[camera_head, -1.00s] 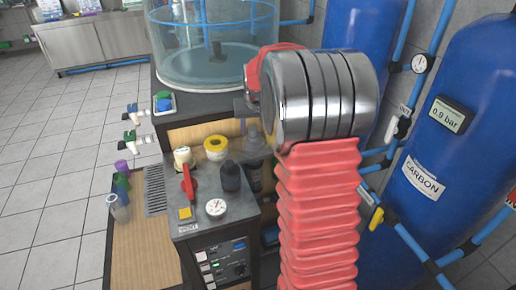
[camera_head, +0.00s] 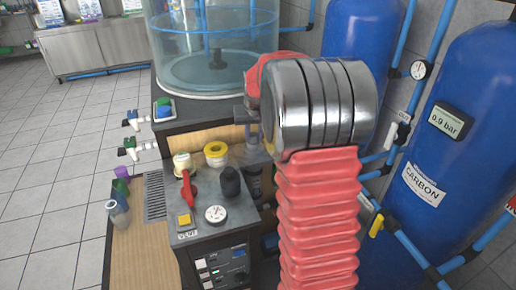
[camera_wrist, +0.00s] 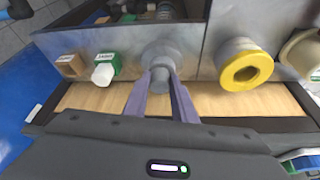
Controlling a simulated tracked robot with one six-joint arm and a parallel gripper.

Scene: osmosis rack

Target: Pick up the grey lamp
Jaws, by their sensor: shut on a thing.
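The grey lamp (camera_wrist: 160,58) is a rounded grey fitting with a narrower stem, in the upper middle of the wrist view. My gripper (camera_wrist: 161,84) has its two purple fingers closed on the stem from both sides. The lamp is by the metal panel, and I cannot tell whether it still touches it. In the head view the lamp (camera_head: 253,147) is small and partly hidden beside my arm, below the dark ledge. The fingers (camera_head: 254,131) show only in part there.
A yellow ring fitting (camera_wrist: 245,68) is right of the lamp, and a green-and-white fitting (camera_wrist: 104,68) is left. In the head view, a black knob (camera_head: 230,181), red lever (camera_head: 188,188) and gauge (camera_head: 216,214) are close by. Blue tanks (camera_head: 453,130) stand at right.

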